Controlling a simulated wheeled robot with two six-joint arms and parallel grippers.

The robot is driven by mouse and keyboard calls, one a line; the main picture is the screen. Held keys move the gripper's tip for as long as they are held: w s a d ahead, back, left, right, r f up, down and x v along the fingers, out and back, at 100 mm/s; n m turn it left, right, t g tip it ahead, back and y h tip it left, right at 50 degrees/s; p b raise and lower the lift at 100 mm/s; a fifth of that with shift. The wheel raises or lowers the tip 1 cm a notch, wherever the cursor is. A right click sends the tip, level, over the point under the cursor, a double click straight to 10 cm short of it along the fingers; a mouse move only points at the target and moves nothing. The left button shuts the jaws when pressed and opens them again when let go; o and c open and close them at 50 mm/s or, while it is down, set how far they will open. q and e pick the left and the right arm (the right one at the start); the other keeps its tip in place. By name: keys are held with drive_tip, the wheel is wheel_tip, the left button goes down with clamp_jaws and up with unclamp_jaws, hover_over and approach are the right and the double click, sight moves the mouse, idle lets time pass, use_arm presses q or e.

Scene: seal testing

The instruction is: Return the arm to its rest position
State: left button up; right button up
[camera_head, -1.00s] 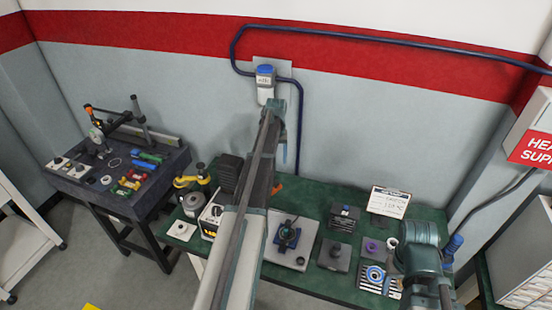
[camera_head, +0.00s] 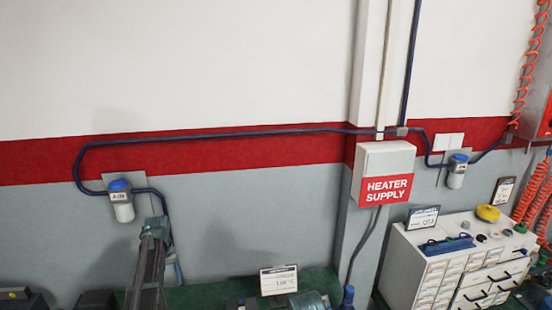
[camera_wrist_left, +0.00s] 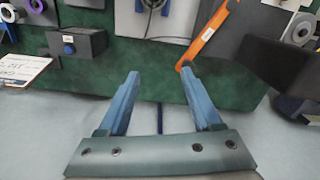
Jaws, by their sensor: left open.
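My left arm (camera_head: 147,272) rises from the bottom edge at the left of the head view, in front of the grey wall. My left gripper hangs from its far end and shows only in small part there. In the left wrist view my left gripper (camera_wrist_left: 160,84) has its two blue fingers spread apart with nothing between them.
A blue-capped wall unit (camera_head: 121,203) is just left of my left arm. An orange tool (camera_wrist_left: 208,35) lies beyond the right finger, with a black block (camera_wrist_left: 280,65) beside it. A heater supply box (camera_head: 385,172) and a white drawer cabinet (camera_head: 412,262) are farther right.

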use_arm(q)
drive_tip(key=s+d+f+m+b, duration=0.2)
drive_tip(key=s+d+f+b, duration=0.15)
drive_tip(key=d, duration=0.55)
drive_tip(key=s+d+f+m+b, duration=0.25)
drive_tip(key=s+d, duration=0.25)
drive_tip(key=d, duration=0.5)
drive_tip(key=s+d+f+m+b, duration=0.2)
drive_tip(key=s+d+f+b, duration=0.1)
drive_tip(key=s+d, duration=0.4)
drive_tip(key=s+d+f+m+y+b, duration=0.1)
drive_tip(key=s+d+f+m+b, duration=0.1)
drive_tip(key=s+d, duration=0.6)
wheel_tip(320, 180, down, 2)
drive_tip(key=shift+s+d+f+m+b, duration=0.15)
drive_tip(key=shift+s+m+b, duration=0.25)
drive_tip(key=shift+s, duration=0.6)
